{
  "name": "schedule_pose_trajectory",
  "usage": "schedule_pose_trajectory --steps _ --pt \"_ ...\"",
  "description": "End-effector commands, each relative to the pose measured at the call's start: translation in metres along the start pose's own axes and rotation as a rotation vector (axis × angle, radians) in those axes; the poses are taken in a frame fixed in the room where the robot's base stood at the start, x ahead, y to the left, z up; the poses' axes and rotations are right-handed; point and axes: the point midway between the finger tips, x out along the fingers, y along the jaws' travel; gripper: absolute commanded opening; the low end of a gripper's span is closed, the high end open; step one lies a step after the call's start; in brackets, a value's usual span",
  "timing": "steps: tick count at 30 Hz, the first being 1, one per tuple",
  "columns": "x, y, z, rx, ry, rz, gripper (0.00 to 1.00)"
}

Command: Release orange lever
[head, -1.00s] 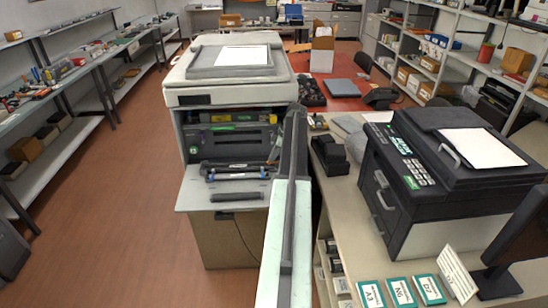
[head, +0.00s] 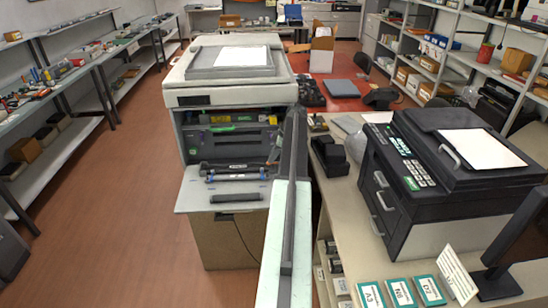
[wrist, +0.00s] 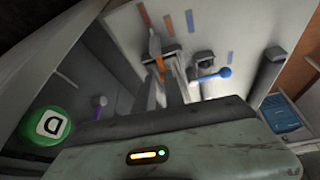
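The open copier (head: 228,98) stands in the middle of the head view, its front panel folded down. In the wrist view a narrow orange lever (wrist: 155,48) points up the picture inside the machine. My gripper (wrist: 165,65) reaches in from the bottom, its grey fingers close to the lever's lower part. The blur hides whether the fingers touch or hold it. A blue-knobbed lever (wrist: 224,73) lies just right of the fingers, and a purple knob (wrist: 100,101) lies to the left. In the head view my arm hides the gripper and the orange lever.
A loose dark bar (head: 236,197) lies on the copier's folded-down panel (head: 200,199). A black printer (head: 400,205) stands on the bench to the right.

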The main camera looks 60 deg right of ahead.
Motion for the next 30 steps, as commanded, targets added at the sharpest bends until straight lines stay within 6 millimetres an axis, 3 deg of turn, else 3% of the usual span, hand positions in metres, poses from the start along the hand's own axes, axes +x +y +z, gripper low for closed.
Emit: schedule_pose_trajectory --steps 20,30 --pt "-0.055 0.004 -0.001 0.001 -0.006 0.000 0.28" --pt "-0.057 0.005 0.004 0.005 -0.008 0.003 0.28"
